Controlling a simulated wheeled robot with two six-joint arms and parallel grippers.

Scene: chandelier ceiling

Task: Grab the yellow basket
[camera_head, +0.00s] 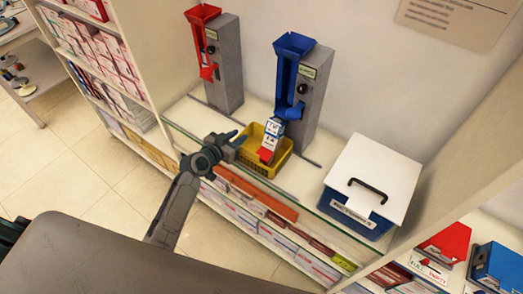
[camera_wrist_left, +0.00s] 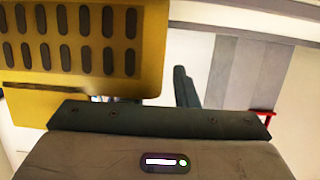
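The yellow basket (camera_head: 246,155) stands on the glass shelf in front of the blue dispenser, with small white-and-blue boxes (camera_head: 270,141) in it. My left gripper (camera_head: 240,136) is at the basket's left end, near its rim, with its fingers apart. In the left wrist view the slotted yellow wall (camera_wrist_left: 150,50) of the basket fills the upper left. One dark finger (camera_wrist_left: 184,86) shows just right of that wall, with a thin gap between. The other finger is hidden there, so I cannot tell whether it touches the basket. My right gripper is not in view.
A blue dispenser (camera_head: 296,72) stands close behind the basket and a red one (camera_head: 204,40) to its left. A white-lidded blue box (camera_head: 372,180) stands to the right. Boxes fill the shelves below. The shelf between basket and blue box is clear.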

